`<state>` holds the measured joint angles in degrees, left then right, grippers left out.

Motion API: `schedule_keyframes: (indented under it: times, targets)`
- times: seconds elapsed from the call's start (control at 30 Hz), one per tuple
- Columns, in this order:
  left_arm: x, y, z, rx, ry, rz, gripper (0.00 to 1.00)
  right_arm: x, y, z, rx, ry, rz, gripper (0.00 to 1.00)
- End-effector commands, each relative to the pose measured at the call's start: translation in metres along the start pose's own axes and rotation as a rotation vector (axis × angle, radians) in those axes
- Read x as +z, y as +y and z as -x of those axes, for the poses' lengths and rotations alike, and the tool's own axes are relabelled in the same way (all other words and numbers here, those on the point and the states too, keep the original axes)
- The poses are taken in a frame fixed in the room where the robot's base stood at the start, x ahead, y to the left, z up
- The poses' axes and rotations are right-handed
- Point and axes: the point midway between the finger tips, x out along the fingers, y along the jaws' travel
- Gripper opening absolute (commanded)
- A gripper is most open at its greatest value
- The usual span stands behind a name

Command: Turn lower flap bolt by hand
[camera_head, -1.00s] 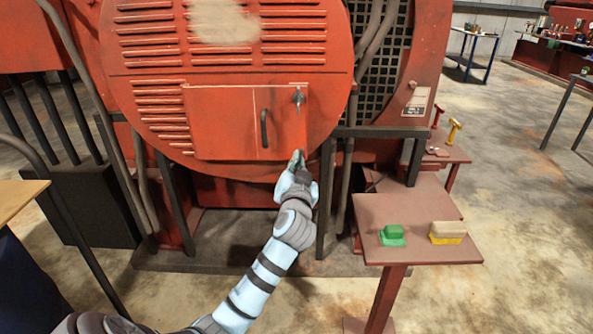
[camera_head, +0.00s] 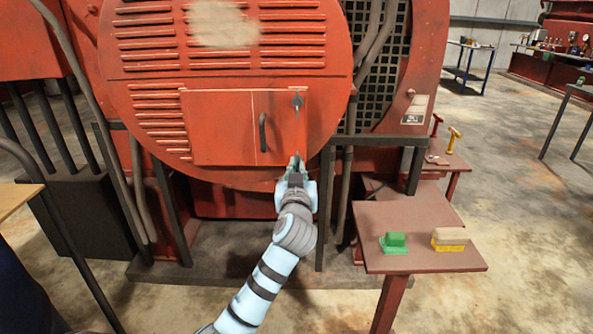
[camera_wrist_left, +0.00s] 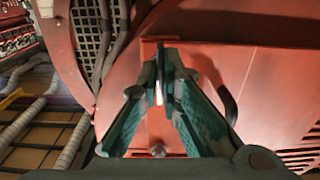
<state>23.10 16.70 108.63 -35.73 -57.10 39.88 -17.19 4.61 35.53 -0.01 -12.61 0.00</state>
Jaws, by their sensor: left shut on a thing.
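The red flap (camera_head: 225,128) is closed on the round engine cover, with a dark handle (camera_head: 263,132) at its right. The upper bolt (camera_head: 297,101) stands upright near its right edge; a small knob, likely this bolt, shows low in the left wrist view (camera_wrist_left: 158,148). My left gripper (camera_head: 296,161) is at the flap's lower right corner. In the left wrist view its green fingers (camera_wrist_left: 165,82) converge, with a thin pale piece between them. The gripper is shut on what appears to be the lower flap bolt, mostly hidden by the fingers. My right gripper is not in view.
A red side table (camera_head: 420,225) at the right holds a green block (camera_head: 394,243) and a yellow-based brush-like block (camera_head: 450,239). A dark upright post (camera_head: 326,205) stands close right of my left wrist. Grey pipes run beside the cover. Open floor lies further right.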

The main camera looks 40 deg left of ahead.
Motion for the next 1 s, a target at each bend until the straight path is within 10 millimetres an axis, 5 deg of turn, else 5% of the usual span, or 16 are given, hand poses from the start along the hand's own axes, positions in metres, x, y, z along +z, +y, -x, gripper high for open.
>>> schedule_keyframes:
  times: [0.17, 0.3, 0.67, 1.0]
  targets:
    - [-0.002, 0.0, 0.0, 0.0, 0.005, 0.001, 0.0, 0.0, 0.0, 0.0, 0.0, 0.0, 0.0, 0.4]
    - [-0.002, 0.0, 0.0, 0.0, 0.004, 0.001, 0.26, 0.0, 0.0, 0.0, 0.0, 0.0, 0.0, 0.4]
    - [0.0, 0.001, 0.006, 0.002, 0.001, -0.001, 0.26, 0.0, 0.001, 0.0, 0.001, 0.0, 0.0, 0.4]
    - [0.001, 0.0, 0.09, 0.002, -0.002, 0.006, 0.26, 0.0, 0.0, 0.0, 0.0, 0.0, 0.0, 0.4]
